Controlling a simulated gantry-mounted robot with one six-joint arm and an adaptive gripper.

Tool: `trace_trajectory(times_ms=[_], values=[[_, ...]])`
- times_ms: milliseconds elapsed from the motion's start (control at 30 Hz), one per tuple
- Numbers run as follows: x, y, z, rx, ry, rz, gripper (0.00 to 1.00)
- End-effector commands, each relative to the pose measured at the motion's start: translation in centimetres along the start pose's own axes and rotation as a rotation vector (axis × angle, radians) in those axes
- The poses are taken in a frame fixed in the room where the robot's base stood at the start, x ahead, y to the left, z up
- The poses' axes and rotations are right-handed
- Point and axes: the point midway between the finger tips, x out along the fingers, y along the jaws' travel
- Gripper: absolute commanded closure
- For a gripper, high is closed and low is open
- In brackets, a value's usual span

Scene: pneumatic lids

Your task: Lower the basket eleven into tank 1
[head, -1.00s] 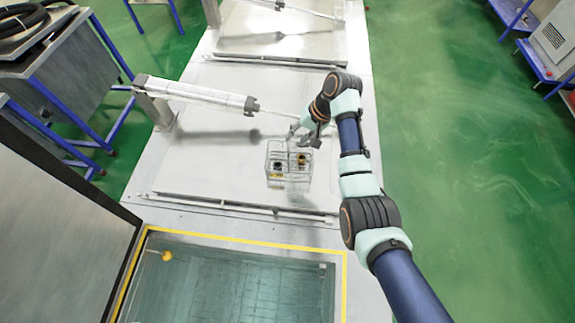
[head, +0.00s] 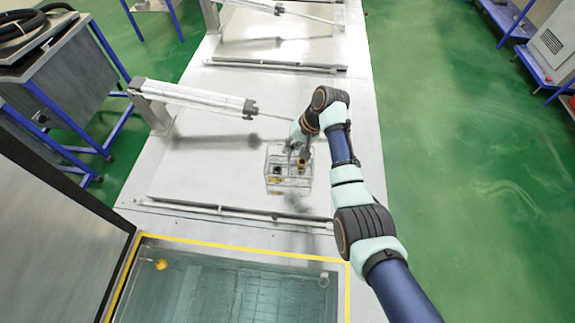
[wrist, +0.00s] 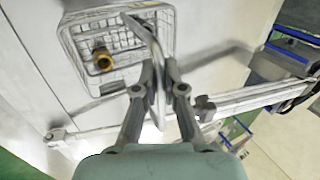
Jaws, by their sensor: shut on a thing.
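A small wire basket (head: 273,179) hangs below my gripper (head: 299,153) in the head view, above the closed grey lid. It holds a brass-coloured part and a dark part. In the wrist view my gripper (wrist: 162,75) is shut on the upright handle of the basket (wrist: 66,40), and a brass fitting (wrist: 103,60) lies inside the mesh. An open tank (head: 240,290) with a yellow rim and greenish liquid is at the bottom of the head view, nearer than the basket. No number on the basket or tank is legible.
The closed lid (head: 200,165) lies under the basket, with a pneumatic cylinder (head: 190,95) on a post at its left. Another lid (head: 270,40) is farther back. A yellow float (head: 160,264) sits at the tank's left. Green floor (head: 470,180) is clear at right.

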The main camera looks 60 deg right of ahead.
Motion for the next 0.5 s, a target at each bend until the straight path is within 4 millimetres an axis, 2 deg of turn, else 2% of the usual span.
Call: trace_trajectory(times_ms=[233, 500], values=[[-0.4, -0.2, -0.1, -0.001, 0.002, -0.001, 1.0], [-1.9, -0.9, -0.1, -0.001, 0.002, -0.001, 1.0]])
